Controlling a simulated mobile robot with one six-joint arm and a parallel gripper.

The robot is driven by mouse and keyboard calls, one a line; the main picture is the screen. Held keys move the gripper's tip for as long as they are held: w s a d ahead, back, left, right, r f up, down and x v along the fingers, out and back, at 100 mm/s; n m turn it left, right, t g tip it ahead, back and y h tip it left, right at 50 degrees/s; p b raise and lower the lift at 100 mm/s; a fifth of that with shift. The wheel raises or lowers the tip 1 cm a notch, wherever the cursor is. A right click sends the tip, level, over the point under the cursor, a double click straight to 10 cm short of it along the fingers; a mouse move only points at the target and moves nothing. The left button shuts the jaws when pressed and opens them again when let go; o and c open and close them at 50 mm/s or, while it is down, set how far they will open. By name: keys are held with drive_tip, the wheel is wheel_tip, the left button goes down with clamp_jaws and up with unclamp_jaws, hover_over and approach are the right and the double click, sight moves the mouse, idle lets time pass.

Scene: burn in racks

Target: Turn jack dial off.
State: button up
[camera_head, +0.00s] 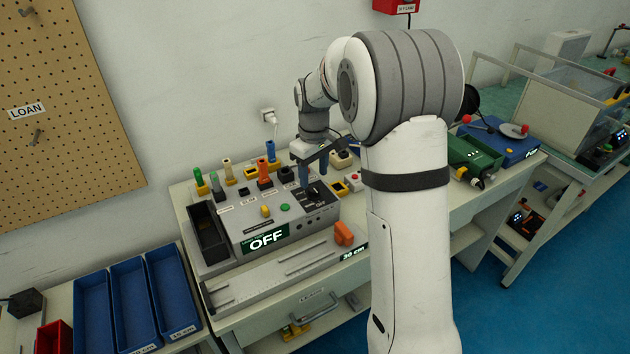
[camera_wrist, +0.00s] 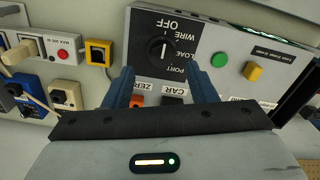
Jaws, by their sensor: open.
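My gripper (camera_head: 312,178) is over the right part of the box. In the wrist view my gripper (camera_wrist: 163,85) is open, its two blue fingers apart with nothing between them. The dial lies beyond the fingertips, between them in the picture. The fingers look apart from it.
A green button (camera_wrist: 219,60) and a yellow button (camera_wrist: 252,71) are beside the dial. An orange block (camera_head: 344,234) lies on the rail in front of the box. Several coloured plugs, such as a blue one (camera_head: 271,152), stand behind it. Blue trays (camera_head: 130,300) are at the left.

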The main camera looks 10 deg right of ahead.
sight(314, 188)
drive_tip(key=shift+r, duration=2)
drive_tip(key=s+r+m+t, duration=0.1)
drive_tip(key=s+m, duration=0.2)
drive_tip(key=s, duration=1.1)
drive_tip(key=s+d+r+m+t, duration=0.1)
drive_tip(key=s+m, duration=0.2)
drive_tip(key=s, duration=1.1)
drive_tip(key=shift+s+d+m+t, duration=0.3)
drive_tip(key=shift+s+m, duration=0.05)
drive_tip(key=shift+m, duration=0.05)
drive_tip(key=shift+r, duration=0.1)
